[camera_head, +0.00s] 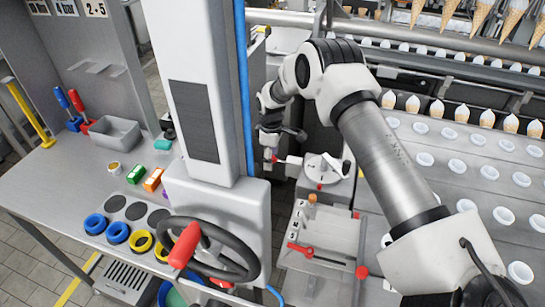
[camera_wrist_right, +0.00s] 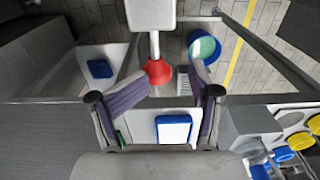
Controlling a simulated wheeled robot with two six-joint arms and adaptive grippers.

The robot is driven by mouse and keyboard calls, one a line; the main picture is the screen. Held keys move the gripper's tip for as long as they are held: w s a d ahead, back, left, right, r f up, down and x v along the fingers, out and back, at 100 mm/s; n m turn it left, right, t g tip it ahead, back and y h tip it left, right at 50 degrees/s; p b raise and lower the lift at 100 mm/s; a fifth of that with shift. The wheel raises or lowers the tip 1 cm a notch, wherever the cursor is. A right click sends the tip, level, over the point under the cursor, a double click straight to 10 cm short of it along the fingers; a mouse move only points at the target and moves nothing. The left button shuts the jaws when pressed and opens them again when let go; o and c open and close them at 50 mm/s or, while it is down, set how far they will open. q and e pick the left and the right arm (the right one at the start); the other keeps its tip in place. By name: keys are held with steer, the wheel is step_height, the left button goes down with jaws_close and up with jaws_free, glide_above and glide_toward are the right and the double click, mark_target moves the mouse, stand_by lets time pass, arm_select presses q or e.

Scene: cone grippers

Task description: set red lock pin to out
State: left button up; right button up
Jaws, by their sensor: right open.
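A red lock pin knob (camera_wrist_right: 158,72) on a pale metal rod shows in the right wrist view, below a white block. My right gripper (camera_wrist_right: 170,82) is open, with one finger on each side of the knob. I cannot tell whether either finger touches it. In the head view my right gripper (camera_head: 269,153) hangs beside a small red knob (camera_head: 279,160), left of a grey handwheel. The arm and fingers partly hide the pin there. My left gripper is not in view.
The grey handwheel (camera_head: 323,167) is close right of the gripper. A machine column (camera_head: 200,90) and a black steering wheel (camera_head: 212,250) stand left. A red lever (camera_head: 300,249) sits in front. Conveyor rows with cones (camera_head: 460,115) lie behind and right.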

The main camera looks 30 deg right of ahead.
steer(key=shift+d, duration=0.1)
stand_by(0.3)
steer(key=shift+r, duration=0.4)
step_height(320, 180, up, 11)
steer(key=shift+r, duration=0.15)
